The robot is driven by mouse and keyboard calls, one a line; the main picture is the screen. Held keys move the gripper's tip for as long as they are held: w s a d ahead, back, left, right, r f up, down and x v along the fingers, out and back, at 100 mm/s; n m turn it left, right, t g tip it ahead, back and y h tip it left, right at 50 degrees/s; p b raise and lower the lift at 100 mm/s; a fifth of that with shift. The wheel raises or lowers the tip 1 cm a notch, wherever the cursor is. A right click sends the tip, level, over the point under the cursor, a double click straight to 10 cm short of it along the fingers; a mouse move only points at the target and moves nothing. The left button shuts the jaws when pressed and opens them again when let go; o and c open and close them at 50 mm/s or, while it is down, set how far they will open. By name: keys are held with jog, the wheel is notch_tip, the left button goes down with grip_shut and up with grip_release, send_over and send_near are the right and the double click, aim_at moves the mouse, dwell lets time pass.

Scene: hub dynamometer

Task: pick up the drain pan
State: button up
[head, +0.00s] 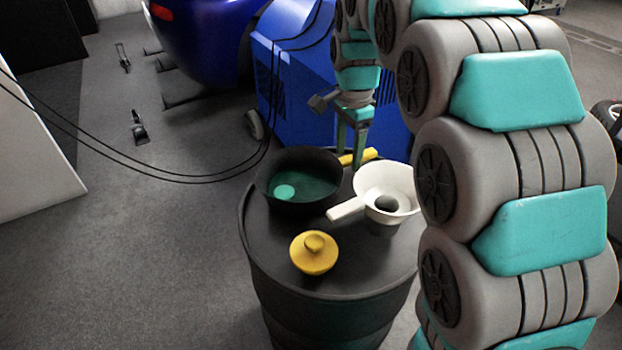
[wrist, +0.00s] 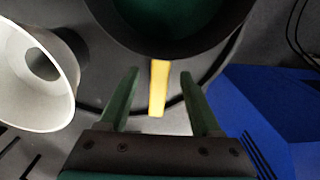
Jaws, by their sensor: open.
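The drain pan (head: 268,191) is a round black pan with green inside, sitting on top of a black drum. A yellow bar, apparently its handle (head: 366,155), sticks out from its far right side. In the wrist view the pan (wrist: 125,32) fills the top, with the yellow handle (wrist: 157,92) pointing down from its rim. My gripper (head: 357,150) is over the handle in the head view. In the wrist view my gripper (wrist: 160,74) is open, its two fingers on either side of the handle with gaps. I cannot tell the exact height between them.
A white funnel (head: 397,178) with a handle stands right of the pan; it is close left in the wrist view (wrist: 62,85). A yellow knobbed lid (head: 314,260) sits at the front of the drum (head: 345,287). A blue cabinet (head: 300,95) stands behind. Black cables hang left.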

aim_at(347, 158)
notch_tip(347, 158, down, 3)
jog(key=shift+f, duration=0.15)
grip_shut()
dwell(0.4)
dwell(1.0)
